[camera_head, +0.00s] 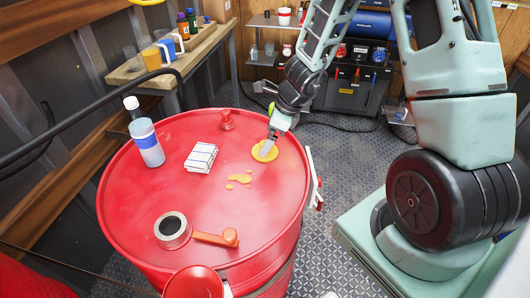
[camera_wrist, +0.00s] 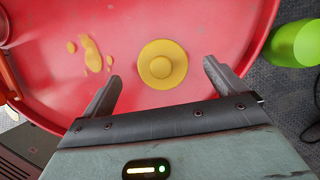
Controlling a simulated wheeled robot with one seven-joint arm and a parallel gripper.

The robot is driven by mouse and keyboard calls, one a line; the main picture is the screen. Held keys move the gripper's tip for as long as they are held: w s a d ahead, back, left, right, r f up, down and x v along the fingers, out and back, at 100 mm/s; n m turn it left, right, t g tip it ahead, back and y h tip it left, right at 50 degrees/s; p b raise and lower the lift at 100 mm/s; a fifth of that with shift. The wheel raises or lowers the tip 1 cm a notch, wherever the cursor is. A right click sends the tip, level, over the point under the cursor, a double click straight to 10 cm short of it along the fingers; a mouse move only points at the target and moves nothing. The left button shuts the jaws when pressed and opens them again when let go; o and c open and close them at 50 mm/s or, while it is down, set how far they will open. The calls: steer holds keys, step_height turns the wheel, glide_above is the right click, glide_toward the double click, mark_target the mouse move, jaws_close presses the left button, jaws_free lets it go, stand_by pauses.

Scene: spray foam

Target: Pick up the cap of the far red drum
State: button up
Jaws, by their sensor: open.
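The far red drum (camera_head: 130,200) stands upright, its round top filling much of the head view; the top also shows in the wrist view (camera_wrist: 130,20). A round yellow cap (camera_head: 258,156) with a raised middle lies on the right part of the top. In the wrist view the cap (camera_wrist: 162,82) shows whole, just ahead of and between the fingertips. My gripper (camera_head: 266,148) is open and empty, above the cap; its two fingers (camera_wrist: 162,70) are spread wider than the cap. In the head view a finger covers part of the cap. I cannot tell the exact height gap.
Yellow spills (camera_head: 240,178), a white stack (camera_head: 201,157), a blue-labelled bottle (camera_head: 146,140), a tape roll (camera_head: 172,229), an orange-handled tool (camera_head: 215,238) and a red knob (camera_head: 227,120) are on the drum top. A green object (camera_wrist: 295,42) is beyond its rim.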

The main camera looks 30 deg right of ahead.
mark_target(273, 153)
steer(key=b+x, duration=0.1)
steer(key=x, duration=0.3)
steer(key=shift+d+f+b, duration=0.1)
steer(key=shift+b, duration=0.25)
steer(key=c, duration=1)
steer(key=shift+c, duration=0.2)
